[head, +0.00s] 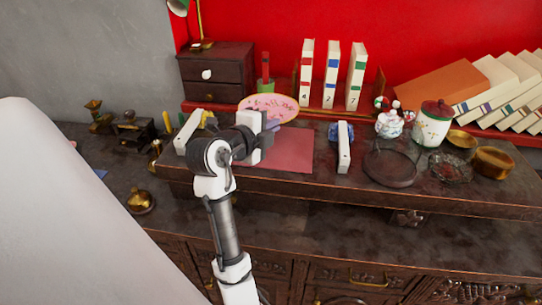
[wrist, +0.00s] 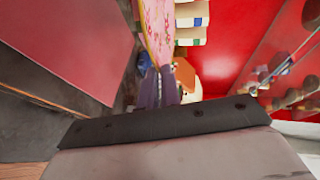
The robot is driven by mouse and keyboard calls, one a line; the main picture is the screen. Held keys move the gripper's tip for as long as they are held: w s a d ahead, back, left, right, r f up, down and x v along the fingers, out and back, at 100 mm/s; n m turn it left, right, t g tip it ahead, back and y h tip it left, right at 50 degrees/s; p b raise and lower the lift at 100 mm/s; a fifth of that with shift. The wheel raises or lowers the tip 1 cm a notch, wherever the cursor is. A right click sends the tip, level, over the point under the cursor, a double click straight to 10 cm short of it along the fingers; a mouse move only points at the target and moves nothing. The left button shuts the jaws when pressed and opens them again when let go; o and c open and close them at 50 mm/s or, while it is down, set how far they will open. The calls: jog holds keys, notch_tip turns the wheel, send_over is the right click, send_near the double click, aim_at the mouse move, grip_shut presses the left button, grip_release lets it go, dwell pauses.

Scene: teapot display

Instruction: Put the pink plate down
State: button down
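The pink plate (head: 283,104) has a patterned face and shows in the head view above the back of the raised dark shelf, tilted. My gripper (head: 271,125) is at its lower edge. In the wrist view the plate (wrist: 158,28) stands edge-on at the top, and its near edge runs in between the two purple-grey fingers of my gripper (wrist: 159,88). The fingers are close together and look shut on the plate's rim. My wrist hides part of the plate's lower edge in the head view.
A flat red mat (head: 290,150) lies on the shelf, largely bare. Numbered white books (head: 331,75) stand behind it, with a dark drawer box (head: 216,78) to the left. To the right are a white upright block (head: 344,148), a dark round tray (head: 390,181), a teapot (head: 389,124) and a lidded jar (head: 433,125).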

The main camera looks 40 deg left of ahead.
aim_at(271, 167)
notch_tip(271, 167, down, 10)
jog(key=shift+p, duration=0.55)
jog(key=shift+f, duration=0.2)
jog(key=c, duration=1.9)
grip_release()
jog(key=shift+r, duration=0.1)
